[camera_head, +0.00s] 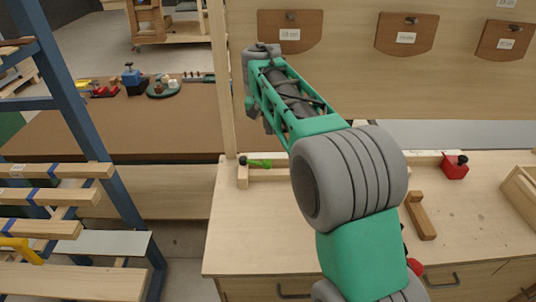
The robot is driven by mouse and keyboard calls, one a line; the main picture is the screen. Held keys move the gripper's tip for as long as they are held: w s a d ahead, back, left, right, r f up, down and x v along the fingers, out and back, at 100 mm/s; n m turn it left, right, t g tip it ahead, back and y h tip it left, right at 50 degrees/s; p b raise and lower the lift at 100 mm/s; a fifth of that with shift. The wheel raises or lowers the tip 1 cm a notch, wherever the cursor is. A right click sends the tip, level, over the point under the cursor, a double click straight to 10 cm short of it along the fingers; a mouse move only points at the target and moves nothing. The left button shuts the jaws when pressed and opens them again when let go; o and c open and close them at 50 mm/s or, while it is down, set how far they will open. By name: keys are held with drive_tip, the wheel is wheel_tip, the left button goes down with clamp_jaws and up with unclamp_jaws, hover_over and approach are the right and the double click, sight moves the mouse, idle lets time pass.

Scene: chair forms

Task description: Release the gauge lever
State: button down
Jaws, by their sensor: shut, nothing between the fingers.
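A small green lever (260,163) sticks out to the right from a wooden block (242,173) at the left back of the workbench. It lies roughly level along a pale wooden strip. I cannot tell for sure whether this is the gauge lever. My gripper (268,124) is at the far end of my arm, above and apart from the green lever in the picture. It shows only in part as dark pieces behind my green forearm. It is shut with nothing in it; its fingertips are mostly hidden.
A red block (455,166) sits at the bench's right back, with a wooden T-shaped piece (420,216) and an open wooden box (522,190) nearby. A wooden post (222,80) rises at the bench's left. A blue rack (85,130) with boards stands left. The bench's front left is clear.

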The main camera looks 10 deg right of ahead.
drive_tip(key=shift+w, duration=0.3)
drive_tip(key=p+x, duration=0.1)
drive_tip(key=x, duration=0.8)
drive_tip(key=shift+w+f, duration=0.2)
drive_tip(key=shift+f, duration=0.05)
drive_tip(key=s, duration=0.1)
drive_tip(key=s+a, duration=0.1)
drive_tip(key=s, duration=0.1)
drive_tip(key=shift+s+a, duration=0.15)
drive_tip(key=shift+s+f, duration=0.15)
drive_tip(key=shift+f, duration=0.1)
